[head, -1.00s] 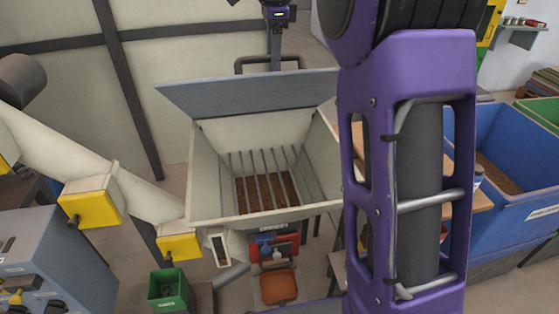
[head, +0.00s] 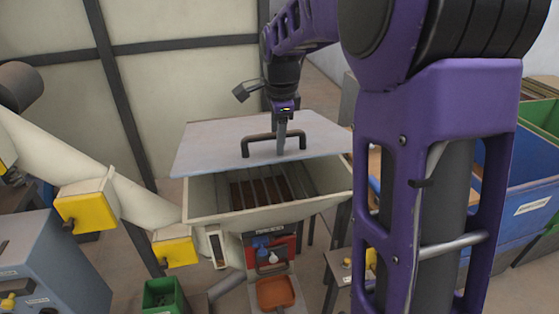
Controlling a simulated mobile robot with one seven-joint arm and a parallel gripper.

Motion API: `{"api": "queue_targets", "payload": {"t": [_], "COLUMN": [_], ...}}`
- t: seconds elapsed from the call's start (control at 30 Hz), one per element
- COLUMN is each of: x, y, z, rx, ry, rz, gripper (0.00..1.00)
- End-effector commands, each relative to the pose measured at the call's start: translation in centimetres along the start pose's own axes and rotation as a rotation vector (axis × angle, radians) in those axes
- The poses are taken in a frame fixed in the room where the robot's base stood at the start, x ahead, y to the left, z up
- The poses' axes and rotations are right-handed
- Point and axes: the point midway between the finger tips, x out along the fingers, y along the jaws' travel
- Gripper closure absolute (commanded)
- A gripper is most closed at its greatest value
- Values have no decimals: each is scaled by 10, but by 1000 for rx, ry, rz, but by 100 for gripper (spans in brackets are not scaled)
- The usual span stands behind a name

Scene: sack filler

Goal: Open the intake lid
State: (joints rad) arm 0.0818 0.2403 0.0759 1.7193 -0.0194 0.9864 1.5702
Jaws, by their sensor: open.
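The intake lid (head: 225,148) is a flat grey panel hinged at the back of the cream hopper (head: 275,214). It slopes over the hopper with its front edge raised above the rim, so it stands partly open. A dark bar handle (head: 247,150) is fixed on its upper face. My gripper (head: 282,150) points down over the lid at the right part of the handle. It is open, and one finger shows in front of the bar. I cannot tell whether it touches the handle. Bars and brown material (head: 260,190) show under the lid.
A chute with yellow boxes (head: 87,206) runs down to the hopper's left. A grey-blue cabinet (head: 45,265) and a green bin (head: 162,296) stand at front left. Blue containers (head: 535,200) stand at the right. My arm hides part of the right side.

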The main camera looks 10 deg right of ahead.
Motion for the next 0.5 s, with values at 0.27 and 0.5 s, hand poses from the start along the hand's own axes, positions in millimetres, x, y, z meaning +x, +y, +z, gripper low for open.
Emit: {"api": "queue_targets", "payload": {"t": [0.27,0.5], "x": [29,30], "y": [10,10], "z": [0,0], "rx": [0,0], "ry": [0,0], "rz": [1,0], "gripper": [48,48]}}
